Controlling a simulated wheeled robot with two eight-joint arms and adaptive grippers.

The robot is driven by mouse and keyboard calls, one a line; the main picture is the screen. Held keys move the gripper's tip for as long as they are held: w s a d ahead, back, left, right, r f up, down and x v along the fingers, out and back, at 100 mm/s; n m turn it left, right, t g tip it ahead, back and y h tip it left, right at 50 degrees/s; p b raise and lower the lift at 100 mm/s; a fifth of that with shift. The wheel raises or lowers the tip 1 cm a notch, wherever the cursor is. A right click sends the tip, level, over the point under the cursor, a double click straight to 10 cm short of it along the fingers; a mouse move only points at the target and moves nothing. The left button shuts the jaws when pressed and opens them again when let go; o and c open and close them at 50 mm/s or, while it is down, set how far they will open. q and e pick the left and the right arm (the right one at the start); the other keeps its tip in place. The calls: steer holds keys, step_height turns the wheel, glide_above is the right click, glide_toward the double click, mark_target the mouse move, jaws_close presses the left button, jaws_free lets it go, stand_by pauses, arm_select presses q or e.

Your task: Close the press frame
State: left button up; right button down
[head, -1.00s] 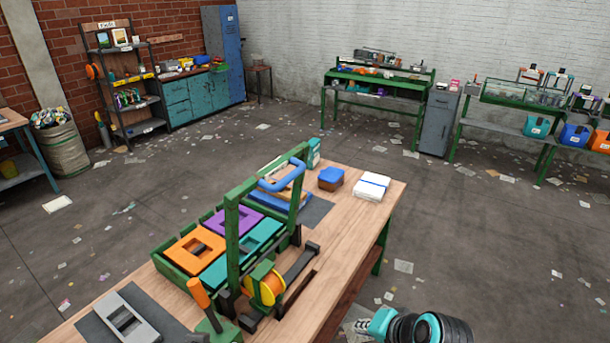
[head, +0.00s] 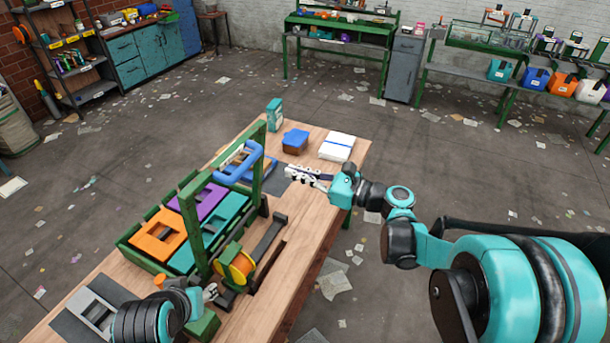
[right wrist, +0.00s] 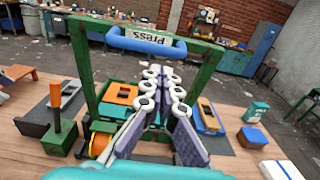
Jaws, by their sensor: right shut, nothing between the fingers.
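The press frame (head: 196,237) is a green frame standing upright on the wooden table, with a blue bar handle (head: 240,172) across its top. My right gripper (head: 291,173) is shut and empty, apart from the frame and to the right of the handle in the head view. Its fingers (right wrist: 155,74) point toward the frame in the wrist view. My left gripper (head: 211,292) is low at the near end of the table, beside the frame's foot; its finger gap is too small to judge.
A green tray (head: 130,247) of orange, purple and teal pieces lies behind the frame. An orange spool (head: 237,267) and an orange-handled lever (right wrist: 56,92) stand near it. A blue-lidded box (head: 295,141) and white cloths (head: 337,146) lie at the far end.

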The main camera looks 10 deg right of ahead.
mark_target(255, 160)
steer(key=b+x, duration=0.1)
steer(key=x, duration=0.7)
steer(key=shift+w+a, duration=0.15)
steer(key=shift+a, duration=0.15)
steer(key=shift+w+a, duration=0.1)
steer(key=shift+a, duration=0.05)
